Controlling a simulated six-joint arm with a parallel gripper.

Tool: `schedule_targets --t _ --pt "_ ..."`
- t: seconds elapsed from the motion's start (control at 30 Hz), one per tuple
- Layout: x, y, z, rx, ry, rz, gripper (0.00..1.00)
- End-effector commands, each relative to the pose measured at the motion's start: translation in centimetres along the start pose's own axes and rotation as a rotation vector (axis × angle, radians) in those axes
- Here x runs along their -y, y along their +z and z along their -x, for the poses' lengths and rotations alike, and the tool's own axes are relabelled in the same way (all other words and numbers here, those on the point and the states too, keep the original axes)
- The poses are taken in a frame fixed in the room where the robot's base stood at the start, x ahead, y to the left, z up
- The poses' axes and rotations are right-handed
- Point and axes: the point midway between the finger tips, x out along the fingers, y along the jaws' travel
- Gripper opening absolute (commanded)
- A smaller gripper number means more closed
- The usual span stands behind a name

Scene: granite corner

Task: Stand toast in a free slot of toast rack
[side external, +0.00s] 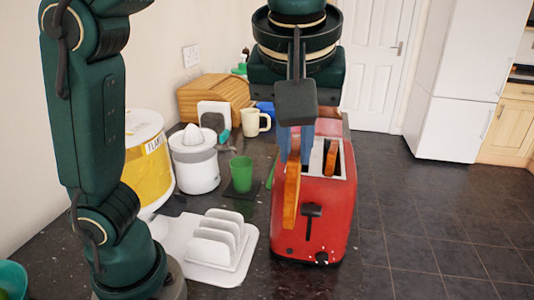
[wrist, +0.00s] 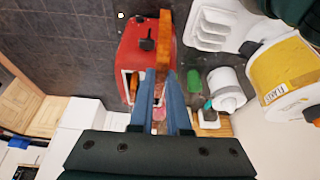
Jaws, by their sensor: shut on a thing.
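My gripper (side external: 289,150) has its blue fingers shut on a slice of toast (side external: 291,198). The slice hangs upright and edge-on at the left part of the red toaster (side external: 336,215) in the side view. The wrist view shows the slice (wrist: 163,50) between the fingertips (wrist: 160,78), over the toaster (wrist: 133,48). Whether it touches the toaster I cannot tell. A second slice (side external: 331,158) stands in the toaster's right slot. The white toast rack (side external: 213,248) stands left of the toaster; its visible slots look empty. It also shows in the wrist view (wrist: 212,25).
A cream mug (side external: 254,121) and a wooden bread bin (side external: 215,97) are farther back. The dark counter between rack and toaster is narrow but clear.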

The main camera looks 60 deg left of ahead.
Motion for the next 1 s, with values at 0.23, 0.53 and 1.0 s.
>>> schedule_targets --t 0.23,0.53,1.0 --pt "0.1 0.8 0.1 -0.015 -0.041 0.090 0.00" --pt "3.4 -1.2 -3.6 -0.034 -0.267 0.596 0.00" --pt "12.1 -5.1 -8.8 -0.051 -0.594 1.315 0.00"
